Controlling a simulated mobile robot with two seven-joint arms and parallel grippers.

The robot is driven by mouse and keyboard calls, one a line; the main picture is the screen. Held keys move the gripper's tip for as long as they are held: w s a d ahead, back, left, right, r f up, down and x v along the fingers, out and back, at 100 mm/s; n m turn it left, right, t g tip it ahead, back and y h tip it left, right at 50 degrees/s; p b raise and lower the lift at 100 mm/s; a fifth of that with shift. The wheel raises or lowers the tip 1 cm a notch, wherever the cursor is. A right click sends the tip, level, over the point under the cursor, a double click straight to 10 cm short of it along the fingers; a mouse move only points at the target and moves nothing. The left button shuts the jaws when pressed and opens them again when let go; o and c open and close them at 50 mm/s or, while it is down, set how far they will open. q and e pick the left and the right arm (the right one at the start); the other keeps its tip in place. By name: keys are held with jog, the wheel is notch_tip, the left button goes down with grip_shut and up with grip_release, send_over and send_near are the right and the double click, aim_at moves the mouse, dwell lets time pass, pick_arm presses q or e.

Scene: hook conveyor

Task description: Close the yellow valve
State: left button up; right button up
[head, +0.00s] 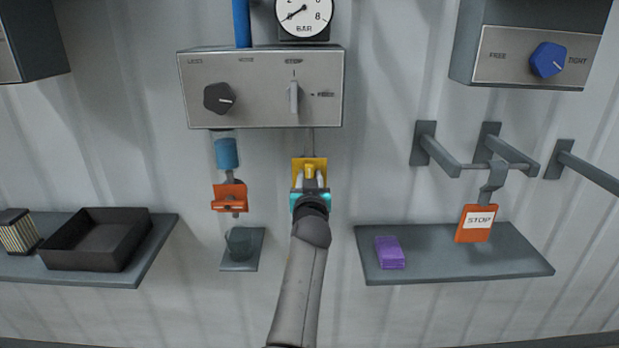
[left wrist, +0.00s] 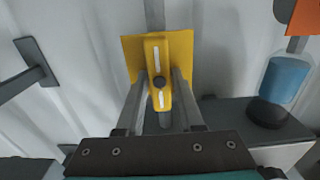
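In the left wrist view the yellow handle (left wrist: 157,52) is long, with white marks and a dark centre bolt. It stands nearly upright in that view, slightly tilted. My left gripper (head: 310,180) is at the valve, its two grey fingers on either side of the handle, also in the left wrist view (left wrist: 160,85). The fingertips are very close to the handle; I cannot tell whether they press on it. My right gripper is not in view.
The grey control box (head: 260,112) is just above the valve. An orange valve (head: 230,196) and a blue cylinder (head: 227,153) are left of it. A small ledge (head: 240,266) holds a cup. A right shelf (head: 458,268) lies below wall hooks with an orange STOP tag (head: 476,228).

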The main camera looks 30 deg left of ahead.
pick_arm(q)
grip_shut()
jog(key=shift+m, duration=0.3)
jog(key=m, duration=0.3)
jog(key=shift+d, duration=0.1)
jog(key=m, duration=0.3)
jog(key=shift+w+d+f+m, duration=0.1)
jog(key=shift+w+m, duration=0.05)
jog(key=shift+m, duration=0.15)
jog(key=m+p, duration=0.1)
jog(key=m, duration=0.4)
jog(key=shift+d+f, duration=0.1)
jog(key=m, duration=0.2)
jog(key=m+p, duration=0.1)
jog(key=m, duration=0.2)
jog(key=shift+w+f+p, duration=0.1)
jog(key=shift+f+p, duration=0.1)
jog(key=shift+p, duration=0.1)
jog(key=shift+m, duration=0.5)
